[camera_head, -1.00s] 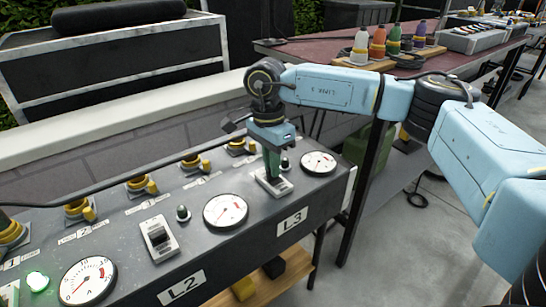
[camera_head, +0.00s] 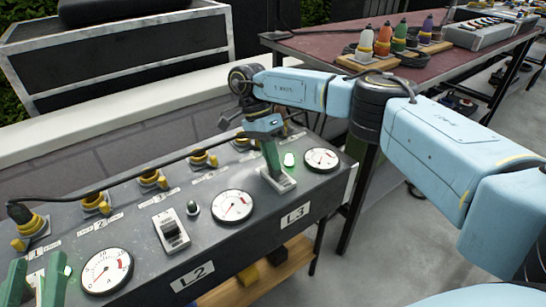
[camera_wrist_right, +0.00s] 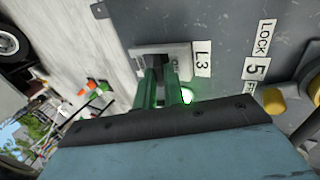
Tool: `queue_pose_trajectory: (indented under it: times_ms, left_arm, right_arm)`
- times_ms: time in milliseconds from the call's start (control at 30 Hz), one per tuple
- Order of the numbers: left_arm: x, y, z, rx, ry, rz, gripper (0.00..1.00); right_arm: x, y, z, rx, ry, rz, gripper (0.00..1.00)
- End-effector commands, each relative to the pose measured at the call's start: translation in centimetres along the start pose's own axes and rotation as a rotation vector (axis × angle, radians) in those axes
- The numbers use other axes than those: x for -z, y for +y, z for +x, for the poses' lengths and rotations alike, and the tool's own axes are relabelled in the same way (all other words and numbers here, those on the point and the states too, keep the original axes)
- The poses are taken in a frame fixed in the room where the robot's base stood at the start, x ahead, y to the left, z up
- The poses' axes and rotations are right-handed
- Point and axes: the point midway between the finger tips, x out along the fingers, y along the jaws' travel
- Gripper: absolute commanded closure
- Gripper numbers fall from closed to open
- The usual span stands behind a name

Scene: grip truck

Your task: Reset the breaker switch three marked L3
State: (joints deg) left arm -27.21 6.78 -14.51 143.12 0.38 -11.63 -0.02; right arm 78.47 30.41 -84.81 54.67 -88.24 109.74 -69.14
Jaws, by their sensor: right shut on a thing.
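The L3 breaker switch (camera_head: 288,183) is on the grey panel, above and left of the L3 label (camera_head: 296,216). My right gripper (camera_head: 273,168) is over it with its green fingers shut on the switch lever. The wrist view shows the switch's pale plate (camera_wrist_right: 150,50) beside the L3 label (camera_wrist_right: 202,58); the lever is mostly hidden between the fingers. The L3 lamp (camera_head: 289,159) glows green-white and also shows bright in the wrist view (camera_wrist_right: 187,95). My left gripper (camera_head: 33,275) is at the bottom left, its two green fingers apart and empty.
The L2 switch (camera_head: 171,232), its dark lamp (camera_head: 193,208) and round dials sit left of L3. Yellow-and-black connectors (camera_head: 152,180) and a black cable run along the panel's back. A table (camera_head: 330,45) with coloured plugs stands behind my right arm.

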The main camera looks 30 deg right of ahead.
Motion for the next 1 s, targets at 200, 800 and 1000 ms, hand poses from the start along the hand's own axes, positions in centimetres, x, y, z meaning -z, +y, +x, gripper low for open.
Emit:
queue_pose_trajectory:
  times_ms: [200,800,1000]
  left_arm:
    - [0.31,0.06,0.02,-0.002,0.019,-0.001,0.63]
    - [0.33,0.06,0.01,-0.001,0.02,-0.001,0.63]
    - [0.34,0.06,0.02,-0.001,0.02,-0.001,0.63]
  right_arm:
    - [0.04,-0.1,-0.05,-0.02,-0.001,0.002,1.0]
    - [-0.01,-0.08,-0.03,-0.02,-0.002,0.001,0.67]
    - [-0.03,-0.08,0.01,-0.02,-0.002,0.0,0.67]
